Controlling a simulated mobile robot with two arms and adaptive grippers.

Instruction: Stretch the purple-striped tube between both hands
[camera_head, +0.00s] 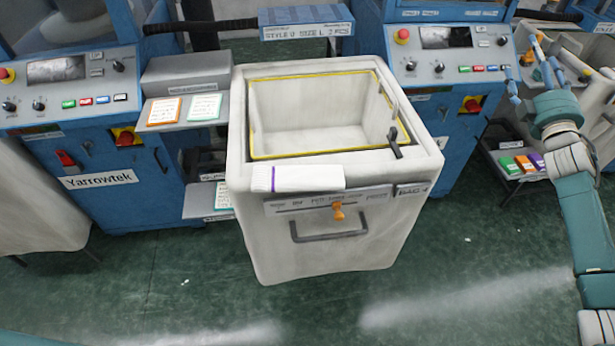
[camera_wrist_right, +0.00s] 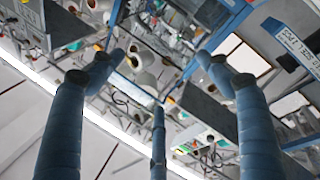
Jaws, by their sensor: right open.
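The purple-striped tube (camera_head: 305,178) is a flat white knit piece with a purple band near its left end. It lies across the front rim of the white bin (camera_head: 425,160). My right gripper (camera_head: 538,78) is at the upper right, raised in front of the blue machine, well to the right of the tube. Its fingers are spread and empty, and they also show open in the right wrist view (camera_wrist_right: 165,70). The tube is not visible in that wrist view. My left gripper is out of view; only a sliver of my left arm shows at the bottom left.
The bin is open, with a yellow inner edge and a dark clip (camera_head: 394,140) at right. Blue knitting machines (camera_head: 105,205) flank it. A shelf with cards (camera_head: 205,107) stands left. Colored items (camera_head: 524,163) lie on a low rack at right. The green floor in front is clear.

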